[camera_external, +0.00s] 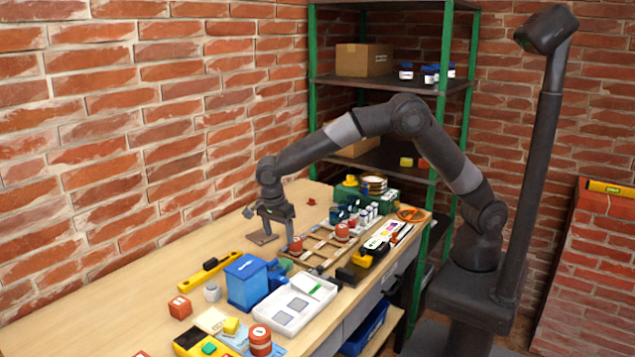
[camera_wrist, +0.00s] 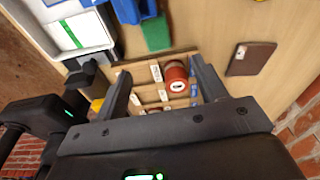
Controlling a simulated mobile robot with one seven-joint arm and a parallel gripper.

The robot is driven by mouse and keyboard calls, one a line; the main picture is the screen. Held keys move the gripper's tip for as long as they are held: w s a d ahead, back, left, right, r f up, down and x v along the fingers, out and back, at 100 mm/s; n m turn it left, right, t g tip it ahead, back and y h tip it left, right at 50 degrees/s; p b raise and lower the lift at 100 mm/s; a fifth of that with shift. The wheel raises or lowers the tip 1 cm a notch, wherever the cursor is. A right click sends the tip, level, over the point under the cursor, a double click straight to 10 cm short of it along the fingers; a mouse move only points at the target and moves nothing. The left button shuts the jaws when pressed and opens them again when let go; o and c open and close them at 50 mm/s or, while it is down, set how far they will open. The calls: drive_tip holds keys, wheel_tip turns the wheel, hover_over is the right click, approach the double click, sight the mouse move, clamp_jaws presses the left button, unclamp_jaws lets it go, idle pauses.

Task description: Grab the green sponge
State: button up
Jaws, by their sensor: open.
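A green block that looks like the sponge (camera_wrist: 156,33) lies on the table beside a blue bin in the wrist view, ahead of my fingertips. In the external view a small green patch (camera_external: 284,263) shows beside the blue bin (camera_external: 247,281), partly hidden; it appears to be the same thing. My gripper (camera_wrist: 160,66) is open and empty, with its fingers pointing toward a wooden rack (camera_wrist: 128,66) holding a red-and-white roll (camera_wrist: 177,78).
A brown flat pad (camera_wrist: 251,58) lies right of my fingers. A white tray (camera_external: 290,304), a yellow level (camera_external: 208,271), red cans and small cubes crowd the table's front. A green case (camera_external: 348,193) stands at the far end. Bare tabletop runs along the brick wall.

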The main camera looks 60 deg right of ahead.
hover_over(282, 263)
wheel_tip(282, 263, down, 6)
drive_tip(key=shift+w, duration=0.15)
drive_tip(key=shift+d+f, duration=0.1)
drive_tip(key=shift+f, duration=2.55)
drive_tip(key=c, duration=1)
